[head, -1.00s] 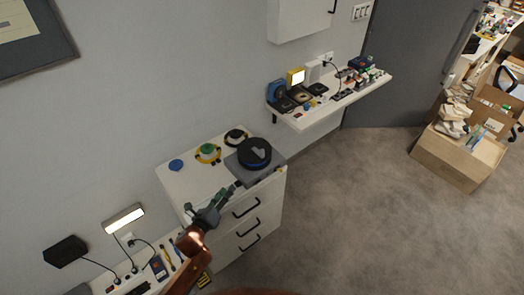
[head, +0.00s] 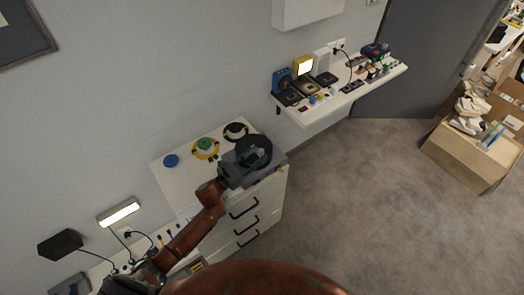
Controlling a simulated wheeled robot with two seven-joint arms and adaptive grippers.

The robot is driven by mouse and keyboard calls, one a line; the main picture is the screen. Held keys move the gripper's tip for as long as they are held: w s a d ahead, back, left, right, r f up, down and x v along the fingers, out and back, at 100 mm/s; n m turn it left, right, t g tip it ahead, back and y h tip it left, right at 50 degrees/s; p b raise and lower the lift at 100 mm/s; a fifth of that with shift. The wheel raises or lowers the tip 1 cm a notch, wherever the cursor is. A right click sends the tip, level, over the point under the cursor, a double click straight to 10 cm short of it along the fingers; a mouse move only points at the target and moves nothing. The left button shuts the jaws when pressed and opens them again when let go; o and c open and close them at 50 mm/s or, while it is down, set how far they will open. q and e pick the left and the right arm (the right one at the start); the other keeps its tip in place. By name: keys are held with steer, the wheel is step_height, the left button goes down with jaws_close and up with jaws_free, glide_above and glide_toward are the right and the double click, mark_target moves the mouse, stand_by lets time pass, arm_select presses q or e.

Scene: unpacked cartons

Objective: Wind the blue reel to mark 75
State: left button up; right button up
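My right gripper is out of view.
On the cabinet top (head: 178,185) are a blue disc (head: 171,160), a green-centred yellow coil (head: 205,147) and a black coil (head: 236,131). A wall shelf (head: 330,108) with small devices is at upper right. A carton (head: 464,158) stands on the open carpet.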

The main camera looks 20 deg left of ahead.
arm_select(q)
steer(key=shift+w+d, duration=0.35)
steer(key=shift+w, duration=0.25)
steer(key=shift+w+d, duration=0.2)
steer(key=shift+w, duration=0.15)
steer(key=shift+w+d, duration=0.15)
steer(key=shift+w, duration=0.15)
steer(key=c, duration=0.7)
jaws_close()
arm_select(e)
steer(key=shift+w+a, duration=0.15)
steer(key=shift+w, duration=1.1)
